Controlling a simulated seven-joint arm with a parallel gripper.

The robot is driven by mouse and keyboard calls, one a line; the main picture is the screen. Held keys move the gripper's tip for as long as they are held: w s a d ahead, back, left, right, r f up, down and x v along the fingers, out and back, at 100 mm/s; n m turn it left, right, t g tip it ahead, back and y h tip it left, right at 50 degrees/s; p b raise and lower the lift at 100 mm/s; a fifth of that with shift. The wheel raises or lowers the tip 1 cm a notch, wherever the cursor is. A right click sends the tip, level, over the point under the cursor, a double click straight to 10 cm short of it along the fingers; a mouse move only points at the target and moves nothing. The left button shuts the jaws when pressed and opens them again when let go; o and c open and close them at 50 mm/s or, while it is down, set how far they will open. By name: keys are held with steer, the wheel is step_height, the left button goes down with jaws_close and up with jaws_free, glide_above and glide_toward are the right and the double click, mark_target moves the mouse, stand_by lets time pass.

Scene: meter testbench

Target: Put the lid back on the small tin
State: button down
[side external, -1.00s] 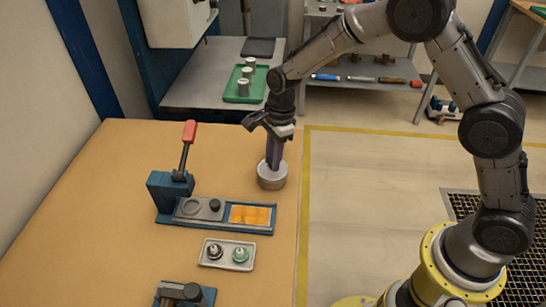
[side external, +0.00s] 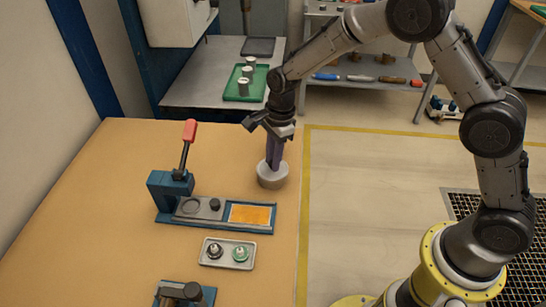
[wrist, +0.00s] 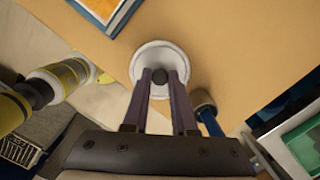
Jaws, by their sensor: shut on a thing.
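My gripper (side external: 274,164) points straight down over the small tin (side external: 272,180), near the right edge of the table. In the wrist view my gripper (wrist: 160,80) has its two fingers on either side of a dark knob (wrist: 159,76). The knob stands in the middle of a pale round lid (wrist: 160,50). The fingers are shut on this knob. From the side the lid and tin look like one short, pale cylinder, with the lid level at its top. I cannot tell whether the lid is fully seated or slightly above the rim.
A blue lever press (side external: 170,190) with a red handle and an orange pad (side external: 250,214) stands in front of the tin. A green tray (side external: 240,95) is on the back bench.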

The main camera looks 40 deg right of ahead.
stand_by(0.3)
steer(key=shift+c, duration=0.8)
jaws_free()
steer(key=shift+r, duration=3.5)
jaws_close()
